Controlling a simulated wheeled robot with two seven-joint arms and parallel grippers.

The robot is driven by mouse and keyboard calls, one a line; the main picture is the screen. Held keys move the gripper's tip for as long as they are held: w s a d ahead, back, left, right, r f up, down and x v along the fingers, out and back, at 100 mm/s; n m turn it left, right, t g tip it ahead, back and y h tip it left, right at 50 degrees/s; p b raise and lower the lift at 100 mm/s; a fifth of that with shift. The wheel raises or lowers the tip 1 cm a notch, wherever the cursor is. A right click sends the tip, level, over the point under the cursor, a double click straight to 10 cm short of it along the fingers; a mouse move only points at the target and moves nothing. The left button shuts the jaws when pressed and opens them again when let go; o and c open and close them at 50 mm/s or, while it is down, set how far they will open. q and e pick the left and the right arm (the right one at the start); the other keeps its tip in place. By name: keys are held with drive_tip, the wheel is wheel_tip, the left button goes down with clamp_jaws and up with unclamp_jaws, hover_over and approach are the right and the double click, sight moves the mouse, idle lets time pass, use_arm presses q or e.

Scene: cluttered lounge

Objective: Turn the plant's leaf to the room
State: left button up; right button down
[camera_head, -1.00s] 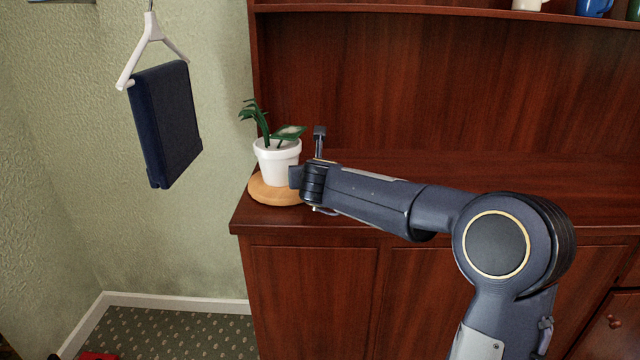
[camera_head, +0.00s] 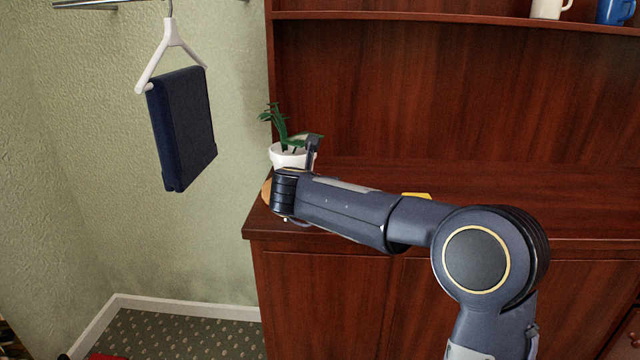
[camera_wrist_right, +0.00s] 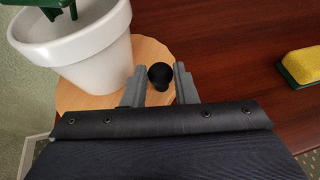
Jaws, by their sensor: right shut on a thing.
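The plant (camera_head: 278,122) has narrow leaves rising at the left and one broad leaf (camera_head: 306,137) reaching right. It stands in a white pot (camera_head: 280,156) on a round wooden turntable (camera_head: 266,190) at the cabinet's left end. The pot also shows in the right wrist view (camera_wrist_right: 85,55), with the wooden disc (camera_wrist_right: 150,52) under it. A black knob (camera_wrist_right: 160,72) stands at the disc's edge, between the fingers of my right gripper (camera_wrist_right: 160,86), which is shut on it. In the head view my right wrist hides the fingers, the knob and the pot's lower part. My left gripper is out of view.
A yellow and green sponge (camera_wrist_right: 303,66) lies on the cabinet top (camera_head: 480,190) to the right, partly behind my forearm in the head view (camera_head: 416,195). A dark blue cloth (camera_head: 182,130) hangs on a white hanger at left. Mugs (camera_head: 548,9) stand on the upper shelf.

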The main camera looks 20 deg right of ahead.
drive_tip(key=c, duration=1.1)
unclamp_jaws()
drive_tip(key=shift+c, duration=0.2)
drive_tip(key=shift+p+v, duration=0.4)
drive_tip(key=shift+v, duration=3.5)
